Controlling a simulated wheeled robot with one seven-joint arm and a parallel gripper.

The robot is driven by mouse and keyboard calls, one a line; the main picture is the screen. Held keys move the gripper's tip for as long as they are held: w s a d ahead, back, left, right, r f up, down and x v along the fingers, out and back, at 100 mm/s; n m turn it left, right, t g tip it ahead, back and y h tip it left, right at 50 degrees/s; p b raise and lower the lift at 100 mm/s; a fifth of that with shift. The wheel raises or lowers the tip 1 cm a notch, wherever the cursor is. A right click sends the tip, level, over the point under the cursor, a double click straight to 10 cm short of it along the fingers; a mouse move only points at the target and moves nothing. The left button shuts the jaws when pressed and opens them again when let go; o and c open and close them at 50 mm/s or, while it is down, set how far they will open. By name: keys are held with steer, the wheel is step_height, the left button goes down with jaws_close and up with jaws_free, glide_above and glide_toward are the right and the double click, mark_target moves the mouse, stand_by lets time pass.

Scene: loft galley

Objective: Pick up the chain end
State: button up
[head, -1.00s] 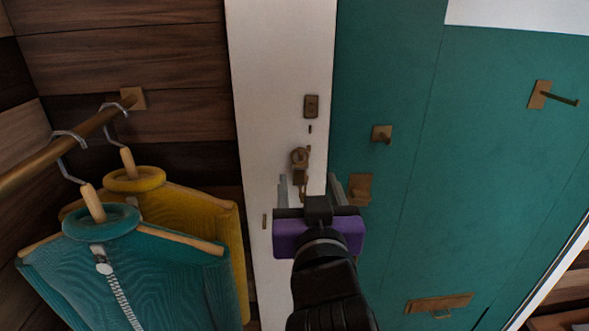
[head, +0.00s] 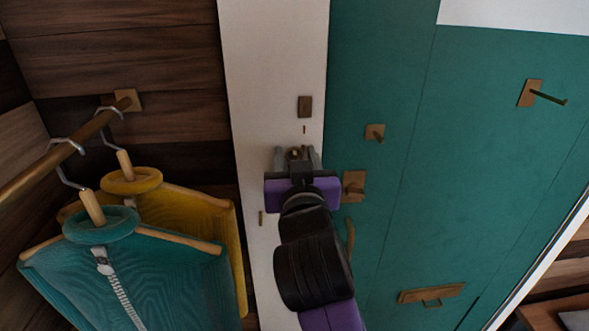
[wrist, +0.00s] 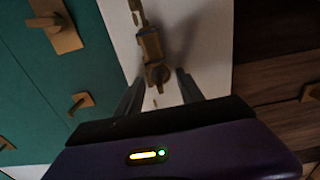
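The brass chain hardware is on the white post (head: 268,60) beside the teal door. In the wrist view I see a round brass piece (wrist: 157,75), a squarer brass piece (wrist: 150,46) joined to it, and links (wrist: 137,12) running to the top edge. I cannot tell for certain which piece is the chain end. My gripper (head: 297,156) is open in front of the hardware and hides most of it in the head view. In the wrist view its two fingers (wrist: 160,88) stand apart, one on each side of the round piece. Contact cannot be told.
The teal door (head: 400,190) on the right carries a brass lever plate (head: 352,181), a knob (head: 375,132), a hook (head: 530,93) and a letter plate (head: 432,294). Teal (head: 150,270) and yellow (head: 200,225) garments hang from a rail (head: 60,152) on the left.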

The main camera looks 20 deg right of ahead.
jaws_close()
steer(key=shift+s+a+r, duration=0.1)
steer(key=shift+s+r, duration=0.05)
steer(key=shift+r, duration=0.65)
steer(key=p+v, duration=0.7)
steer(key=v, duration=1)
steer(key=shift+s, duration=0.35)
